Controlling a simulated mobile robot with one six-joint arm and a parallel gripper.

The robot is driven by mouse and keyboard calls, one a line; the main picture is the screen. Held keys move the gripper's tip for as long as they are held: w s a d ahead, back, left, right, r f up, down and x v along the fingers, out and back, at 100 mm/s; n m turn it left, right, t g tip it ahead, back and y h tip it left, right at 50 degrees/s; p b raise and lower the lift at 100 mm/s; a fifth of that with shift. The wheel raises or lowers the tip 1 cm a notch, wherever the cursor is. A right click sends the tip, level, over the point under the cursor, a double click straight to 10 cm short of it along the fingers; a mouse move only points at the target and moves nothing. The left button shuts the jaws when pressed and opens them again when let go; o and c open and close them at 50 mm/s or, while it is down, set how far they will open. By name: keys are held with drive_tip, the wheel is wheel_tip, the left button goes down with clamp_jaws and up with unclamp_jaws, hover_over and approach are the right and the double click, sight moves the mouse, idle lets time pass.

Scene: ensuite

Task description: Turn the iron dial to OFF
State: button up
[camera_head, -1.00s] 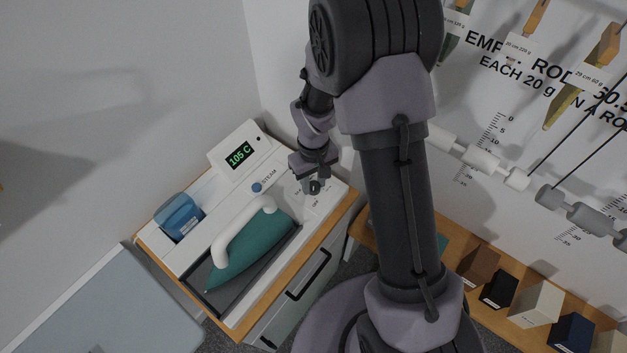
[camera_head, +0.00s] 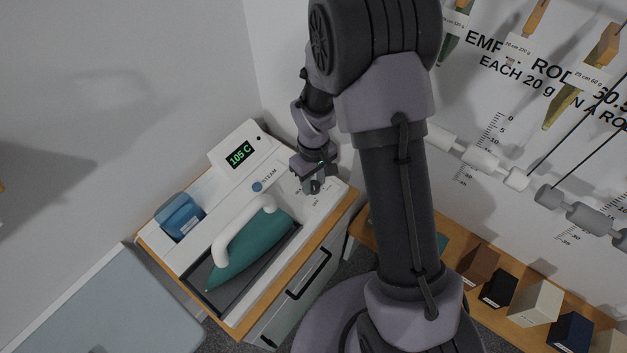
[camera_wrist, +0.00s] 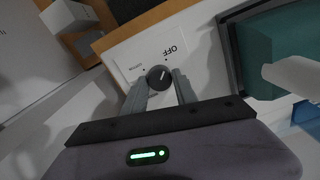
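The iron dial (camera_wrist: 158,77) is a small round black knob with a short white mark, on a white panel in the wrist view. Its mark points to the upper right, roughly toward the printed word OFF (camera_wrist: 175,48). Smaller lettering beside it is too blurred to read. My gripper (camera_wrist: 160,84) is open, with one grey finger on either side of the dial and narrow gaps visible; whether either finger touches it is unclear.
The station has a display (camera_head: 240,154) reading 105 C, a blue STEAM button (camera_head: 257,187) and a blue water tank (camera_head: 180,216). A drawer handle (camera_head: 308,274) is on its front. A shelf (camera_head: 460,273) with several blocks stands to the right.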

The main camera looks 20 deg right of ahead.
sight(313, 185)
drive_tip(key=o, duration=0.3)
wheel_tip(313, 185, up, 18)
drive_tip(key=p, duration=0.4)
drive_tip(key=shift+f, duration=0.25)
